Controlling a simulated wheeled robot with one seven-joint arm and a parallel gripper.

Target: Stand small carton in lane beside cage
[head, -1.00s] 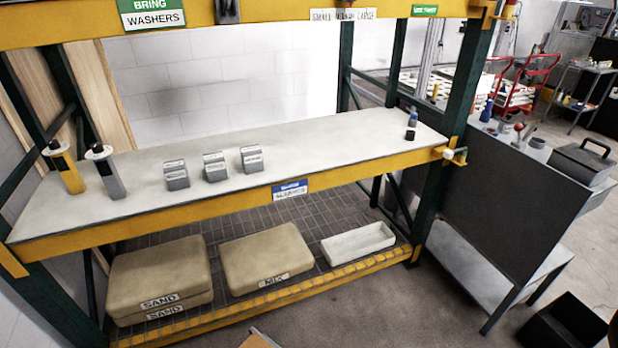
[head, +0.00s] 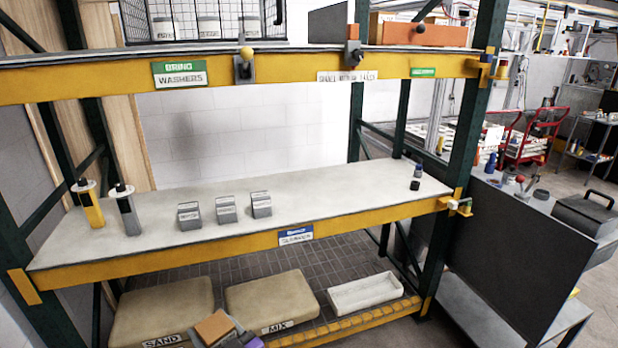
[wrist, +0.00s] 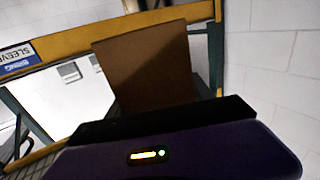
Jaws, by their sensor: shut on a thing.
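The small brown carton (head: 213,327) is low in the head view, in front of the rack; it fills the middle of the wrist view (wrist: 150,65). My gripper (head: 228,337) is shut on it; its purple body also shows in the wrist view (wrist: 165,125), while the grip contact is mostly hidden. The black wire cage (head: 205,42) stands on the upper shelf (head: 300,46), with several labelled tins inside. The carton is well below this shelf.
A yellow beam (head: 120,84) fronts the upper shelf, with a ball-topped grey bracket (head: 244,68) and another clamp (head: 352,60). The orange box (head: 415,34) stands right. The middle shelf (head: 330,205) holds several small blocks.

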